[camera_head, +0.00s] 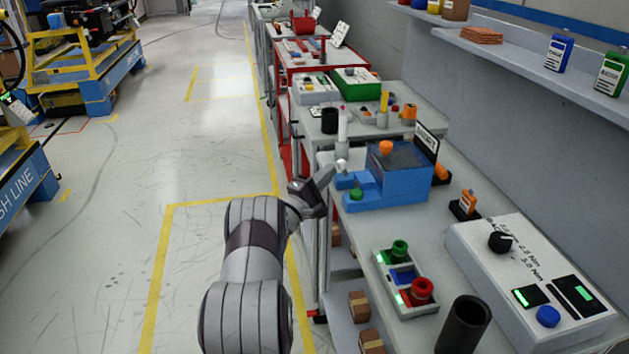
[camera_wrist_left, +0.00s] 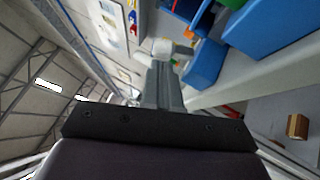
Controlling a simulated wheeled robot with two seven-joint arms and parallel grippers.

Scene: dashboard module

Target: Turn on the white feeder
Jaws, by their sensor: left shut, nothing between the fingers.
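My left gripper (camera_head: 325,178) is shut and empty beside the table's left edge, close to the front of a blue box. The wrist view shows its closed fingers (camera_wrist_left: 163,82) too, with a small white piece (camera_wrist_left: 162,46) just past the tips. In the head view, a white upright part (camera_head: 342,128) stands just above the fingertips. I cannot tell whether they touch. The blue box (camera_head: 405,188) carries a green button (camera_head: 356,194) and an orange knob (camera_head: 386,147). No label clearly names a white feeder. My right gripper is not in view.
A white control box (camera_head: 480,262) with a black knob and blue button is at the right. A light panel (camera_head: 414,309) has green and red buttons. A black cylinder (camera_head: 464,325) stands in front. Bottles (camera_head: 558,52) stand on the shelf.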

